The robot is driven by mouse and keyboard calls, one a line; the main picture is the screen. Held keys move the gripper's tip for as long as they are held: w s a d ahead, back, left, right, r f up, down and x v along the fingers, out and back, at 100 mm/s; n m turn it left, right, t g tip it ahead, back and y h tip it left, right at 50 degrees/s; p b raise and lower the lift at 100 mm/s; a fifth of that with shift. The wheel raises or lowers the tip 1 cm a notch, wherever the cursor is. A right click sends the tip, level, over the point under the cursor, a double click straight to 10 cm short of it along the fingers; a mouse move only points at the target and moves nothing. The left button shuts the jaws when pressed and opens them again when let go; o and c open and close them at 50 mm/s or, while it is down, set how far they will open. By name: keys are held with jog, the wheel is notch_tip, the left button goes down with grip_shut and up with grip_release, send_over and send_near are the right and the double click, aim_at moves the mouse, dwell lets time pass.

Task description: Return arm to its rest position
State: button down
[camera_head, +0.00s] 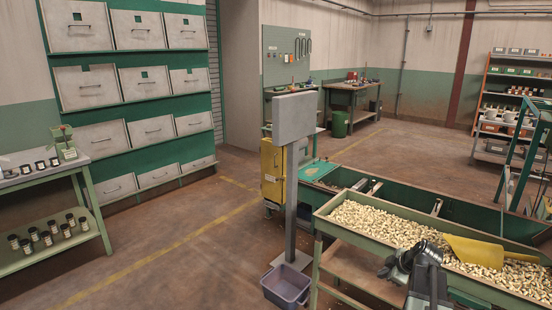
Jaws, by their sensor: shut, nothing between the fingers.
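My arm is at the lower right of the head view, its grey and dark links rising in front of the nut tray. My gripper (386,270) is the small dark end pointing left. I cannot tell the gap between gripper and tray.
Pale nuts (385,222) fill the tray, with a yellow scoop-like sheet (474,249) in them. A grey post with a blank panel (294,118) stands left of it, above a grey bin (286,286). Open floor (190,255) lies further left.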

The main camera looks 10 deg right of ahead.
jog(key=w+a+n+g+y, duration=0.1)
jog(key=w+a, duration=0.1)
jog(key=a, duration=0.6)
jog(key=w+a+n, duration=0.1)
jog(key=w+a, duration=0.2)
jog(key=a, duration=0.5)
jog(key=s+a+f+m+g, duration=0.2)
jog(key=s+a, duration=0.2)
jog(key=a, duration=0.9)
jog(key=s+a+f+m+g, duration=0.2)
jog(key=s+a+g, duration=0.1)
jog(key=a, duration=1)
jog(key=s+d+m+g+h, duration=0.1)
jog(key=s+d+m+h, duration=0.15)
jog(key=s+m, duration=0.4)
notch_tip(320, 180, up, 19)
jog(key=w+m+p, duration=0.1)
jog(key=w+p, duration=0.1)
jog(key=p, duration=1.7)
jog(key=shift+d+m+y, duration=0.35)
jog(key=shift+f, duration=0.1)
